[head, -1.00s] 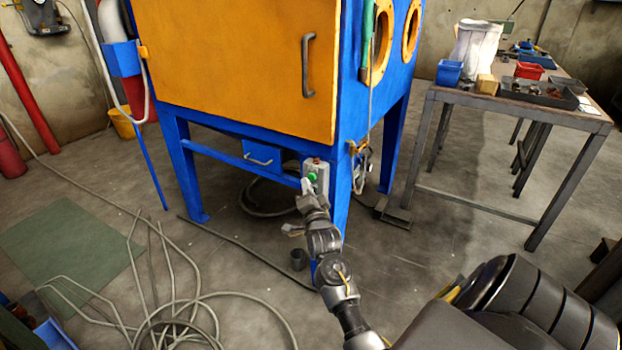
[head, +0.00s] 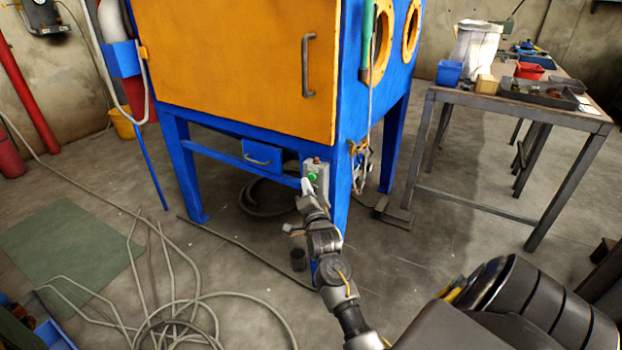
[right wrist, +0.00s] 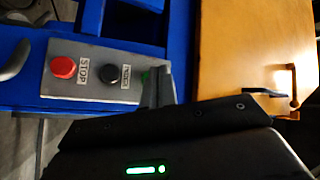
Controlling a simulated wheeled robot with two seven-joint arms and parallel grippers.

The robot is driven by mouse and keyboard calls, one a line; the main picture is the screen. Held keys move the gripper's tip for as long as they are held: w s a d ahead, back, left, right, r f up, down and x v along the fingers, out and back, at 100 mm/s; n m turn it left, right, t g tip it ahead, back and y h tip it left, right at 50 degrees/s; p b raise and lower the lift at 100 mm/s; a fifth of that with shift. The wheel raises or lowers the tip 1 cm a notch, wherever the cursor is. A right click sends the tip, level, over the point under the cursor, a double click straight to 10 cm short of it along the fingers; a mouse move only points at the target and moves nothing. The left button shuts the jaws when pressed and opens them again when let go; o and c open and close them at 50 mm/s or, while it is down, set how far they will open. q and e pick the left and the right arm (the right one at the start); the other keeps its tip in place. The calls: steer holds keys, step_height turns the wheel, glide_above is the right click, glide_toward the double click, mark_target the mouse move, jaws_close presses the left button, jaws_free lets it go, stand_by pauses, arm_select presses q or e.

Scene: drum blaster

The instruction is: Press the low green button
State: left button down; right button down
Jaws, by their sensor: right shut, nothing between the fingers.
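The green button (head: 312,177) is on the front of a grey control box (head: 325,183) fixed to the blue leg of the blaster cabinet. My right gripper (head: 307,186) is shut and empty, with its fingertips right at the green button. In the right wrist view the shut fingers (right wrist: 158,86) cover most of the green button (right wrist: 145,77), and only a sliver of green shows beside them. I cannot tell whether they touch it or how far it is pushed in. My left gripper is out of view.
The box also carries a red button (right wrist: 63,67) marked STOP and a black button (right wrist: 106,74). The orange cabinet door (head: 235,65) is above. Coiled hoses (head: 190,315) lie on the floor at left. A metal table (head: 520,110) stands at right.

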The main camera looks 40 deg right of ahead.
steer(key=shift+d, duration=0.2)
stand_by(0.7)
steer(key=shift+w+d, duration=0.1)
steer(key=shift+d, duration=0.15)
steer(key=shift+w+d, duration=0.15)
steer(key=shift+d, duration=0.3)
stand_by(0.7)
steer(key=shift+a+p, duration=0.15)
steer(key=shift+p, duration=0.15)
steer(key=shift+s+a+p, duration=0.3)
steer(key=shift+a+p, duration=0.1)
steer(key=shift+a, duration=0.3)
